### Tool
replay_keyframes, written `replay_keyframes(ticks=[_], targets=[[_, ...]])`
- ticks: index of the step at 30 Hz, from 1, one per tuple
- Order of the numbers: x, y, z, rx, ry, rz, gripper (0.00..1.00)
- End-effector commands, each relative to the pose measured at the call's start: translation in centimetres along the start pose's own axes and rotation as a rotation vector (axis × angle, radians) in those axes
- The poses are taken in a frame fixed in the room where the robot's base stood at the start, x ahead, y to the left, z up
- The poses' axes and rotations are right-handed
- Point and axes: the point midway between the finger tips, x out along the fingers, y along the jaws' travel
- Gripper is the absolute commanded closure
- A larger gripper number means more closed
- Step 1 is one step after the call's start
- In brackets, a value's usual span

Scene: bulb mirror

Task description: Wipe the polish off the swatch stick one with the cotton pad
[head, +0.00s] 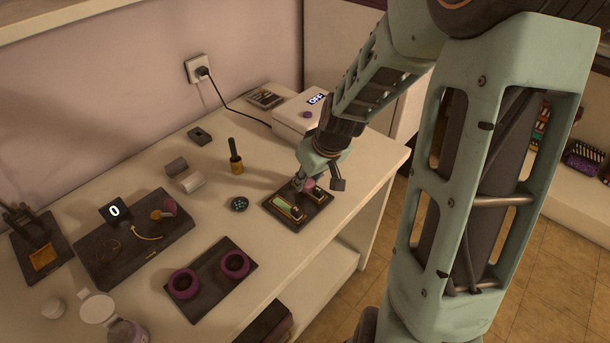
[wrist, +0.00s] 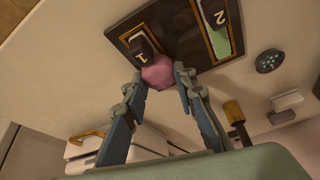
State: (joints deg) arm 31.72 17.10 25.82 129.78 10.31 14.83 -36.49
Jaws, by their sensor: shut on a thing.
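The dark swatch board (head: 318,197) lies near the table's right front edge; it also shows in the wrist view (wrist: 177,22). It has gold-framed slots numbered 1 and 2. Swatch stick one (wrist: 141,44) is in slot 1, looking dark at its numbered end and partly hidden by the pad. A second stick (wrist: 218,38), pale and green, is in slot 2. My gripper (wrist: 158,74) is shut on a pink cotton pad (wrist: 157,70). The pad is over the numbered end of stick one; I cannot tell whether it touches. The pad also shows in the head view (head: 309,184).
A white box (head: 296,118) marked OFF is behind. A dark mat with two purple rings (head: 211,278) lies at the front. Bare table surrounds the board.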

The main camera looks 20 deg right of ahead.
Motion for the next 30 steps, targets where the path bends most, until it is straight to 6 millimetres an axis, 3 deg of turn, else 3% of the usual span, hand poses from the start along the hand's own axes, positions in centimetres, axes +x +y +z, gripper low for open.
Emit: replay_keyframes(ticks=[26,30], targets=[[1.4,-0.9,-3.1,-0.002,0.002,0.0,0.94],[1.2,-0.8,-2.9,0.001,0.001,0.0,0.94]])
